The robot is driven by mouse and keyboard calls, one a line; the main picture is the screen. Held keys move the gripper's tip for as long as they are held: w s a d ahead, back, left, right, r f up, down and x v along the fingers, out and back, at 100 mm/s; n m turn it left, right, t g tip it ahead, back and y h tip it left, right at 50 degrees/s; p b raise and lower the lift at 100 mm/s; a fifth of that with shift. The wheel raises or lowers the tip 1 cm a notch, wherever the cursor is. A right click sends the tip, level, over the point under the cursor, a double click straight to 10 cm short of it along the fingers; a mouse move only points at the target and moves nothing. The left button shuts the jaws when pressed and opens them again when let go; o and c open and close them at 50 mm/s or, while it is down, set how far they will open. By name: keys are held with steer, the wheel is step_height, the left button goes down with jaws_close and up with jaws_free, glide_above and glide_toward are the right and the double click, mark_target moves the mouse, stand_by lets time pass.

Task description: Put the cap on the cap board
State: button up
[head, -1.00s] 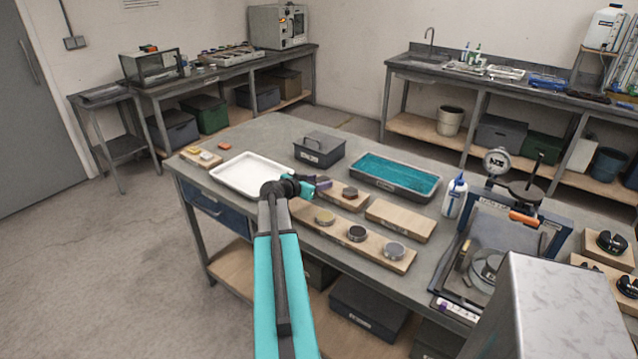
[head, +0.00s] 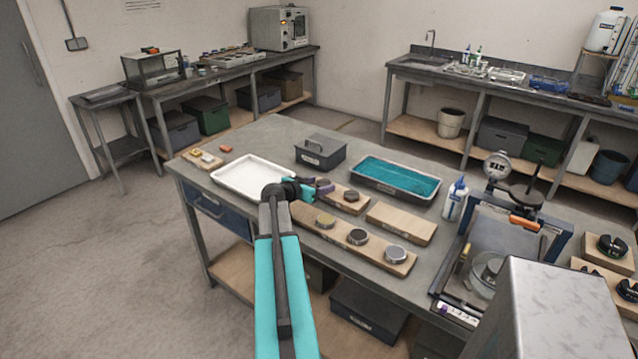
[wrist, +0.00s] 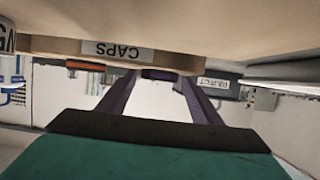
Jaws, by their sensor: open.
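A small wooden board (head: 332,203) bears a dark round cap-like disc (head: 351,196). My gripper (head: 322,187) is at this board's left end, with teal and purple parts showing. In the wrist view my gripper (wrist: 157,95) is open, its two purple fingers apart with nothing seen between them. A wooden board edge with an upside-down CAPS label (wrist: 118,50) fills the top of that view. It seems to be the small board, but its label is unreadable in the head view. My arm may hide part of the bench near the gripper.
A long board (head: 330,238) with three discs lies in front, and an empty board (head: 402,223) to the right.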

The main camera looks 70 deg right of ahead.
steer(key=shift+s+a+f, duration=0.1)
steer(key=shift+s+a, duration=0.15)
steer(key=shift+a, duration=0.05)
steer(key=b+v, duration=0.1)
steer(key=v, duration=0.3)
steer(key=b+v, duration=0.1)
steer(key=v, duration=0.2)
steer(key=b+v, duration=0.1)
steer(key=v, duration=0.3)
steer(key=shift+w+a+r, duration=0.1)
steer(key=shift+w+r, duration=0.15)
steer(key=shift+r, duration=0.2)
